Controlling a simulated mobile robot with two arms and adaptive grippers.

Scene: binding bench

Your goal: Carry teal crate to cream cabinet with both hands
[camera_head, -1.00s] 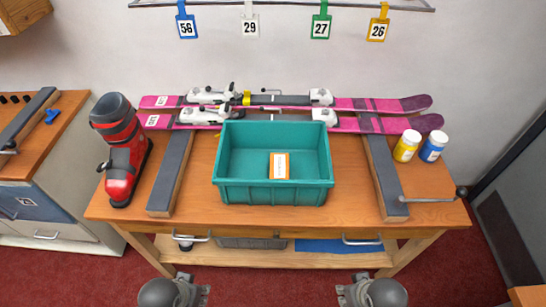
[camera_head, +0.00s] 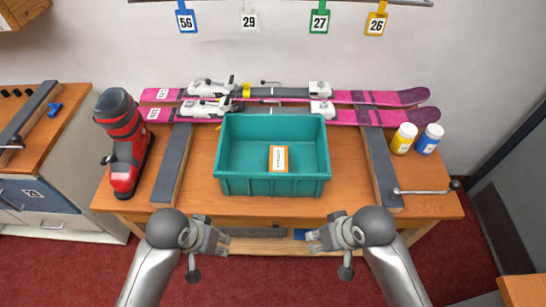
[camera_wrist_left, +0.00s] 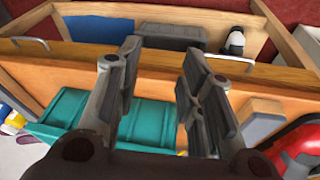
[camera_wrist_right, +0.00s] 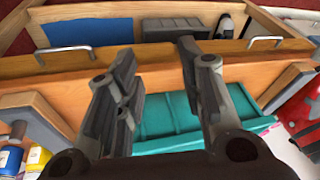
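The teal crate (camera_head: 272,188) sits upright on the wooden bench, with a small orange and white box (camera_head: 278,159) inside it. My left gripper (camera_head: 226,240) is open and empty, in front of the bench's front edge and short of the crate. My right gripper (camera_head: 311,240) is also open and empty, in front of the bench on the crate's right side. The crate also shows in the left wrist view (camera_wrist_left: 75,115) and in the right wrist view (camera_wrist_right: 170,115), partly hidden behind the fingers.
A red ski boot (camera_head: 126,150) stands left of the crate. Pink skis (camera_head: 380,117) lie behind it. Dark-topped supports (camera_head: 172,165) flank it. Yellow (camera_head: 403,138) and blue (camera_head: 429,139) bottles stand right. A cabinet with drawers (camera_head: 50,200) is at the far left.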

